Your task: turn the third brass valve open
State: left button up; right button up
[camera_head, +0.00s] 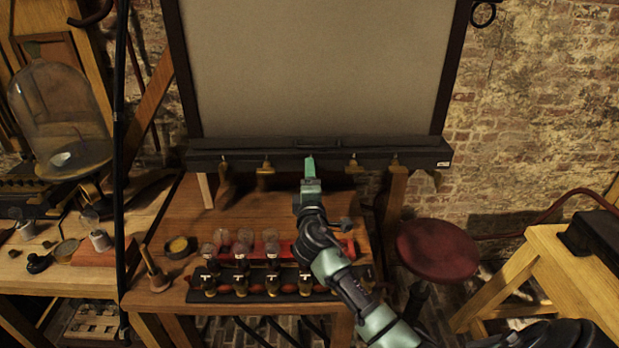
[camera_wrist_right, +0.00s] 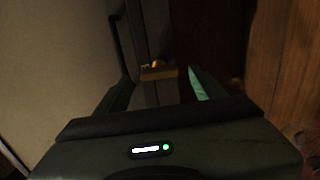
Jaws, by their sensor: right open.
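A dark horizontal bar (camera_head: 330,144) under the large grey panel carries several small brass valves in a row. In the right wrist view, a brass valve (camera_wrist_right: 158,71) lies ahead, between the open fingers of my right gripper (camera_wrist_right: 160,88). Contact cannot be told. My left gripper is not in view.
A wooden table (camera_head: 180,222) stands below the bar, holding a rack of glass bulbs (camera_head: 245,252) under my right arm. A red round stool (camera_head: 438,249) stands to the right. A glass dome (camera_head: 60,105) stands at left.

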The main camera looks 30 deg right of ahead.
jog(key=b+v, duration=0.1)
jog(key=v, duration=0.5)
jog(key=shift+s, duration=0.2)
jog(key=shift+a, duration=0.1)
